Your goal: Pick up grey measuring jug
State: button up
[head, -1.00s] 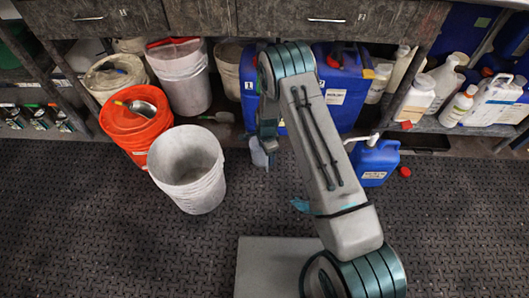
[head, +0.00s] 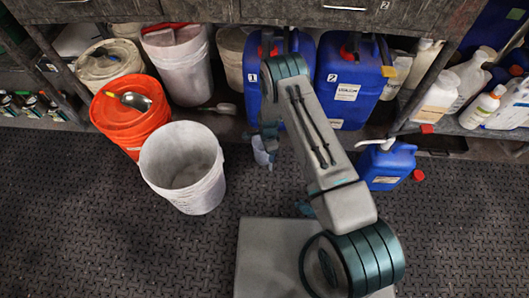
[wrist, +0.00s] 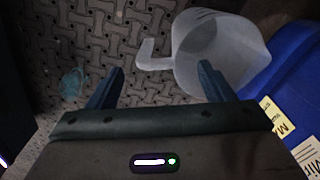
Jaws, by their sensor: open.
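The grey measuring jug (wrist: 218,55) is pale and translucent. In the wrist view it is at upper right, its open mouth showing, with its handle (wrist: 150,54) sticking out to the left. In the head view the jug (head: 262,152) is a small pale shape on the floor by the shelf, partly hidden by my arm. My gripper (wrist: 160,80) is open, its two fingers apart with nothing held between them. In the wrist picture, the handle appears just beyond the gap and the right fingertip overlaps the jug's lower edge; I cannot tell if they touch.
A large blue canister (wrist: 292,88) stands right beside the jug. A white bucket (head: 183,168) and an orange bucket (head: 131,115) stand to the left. A small blue jerrycan (head: 386,165) stands to the right. Dark textured floor (head: 90,235) is free at front left.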

jog(key=f+b, duration=0.1)
jog(key=f, duration=0.3)
jog(key=f+b, duration=0.1)
jog(key=f, duration=0.1)
jog(key=shift+s+d+f+b, duration=0.1)
jog(key=shift+d+f+b, duration=0.15)
jog(key=shift+d+b, duration=0.1)
jog(key=c, duration=1.5)
jog(key=shift+r, duration=0.1)
grip_shut()
jog(key=shift+r, duration=0.15)
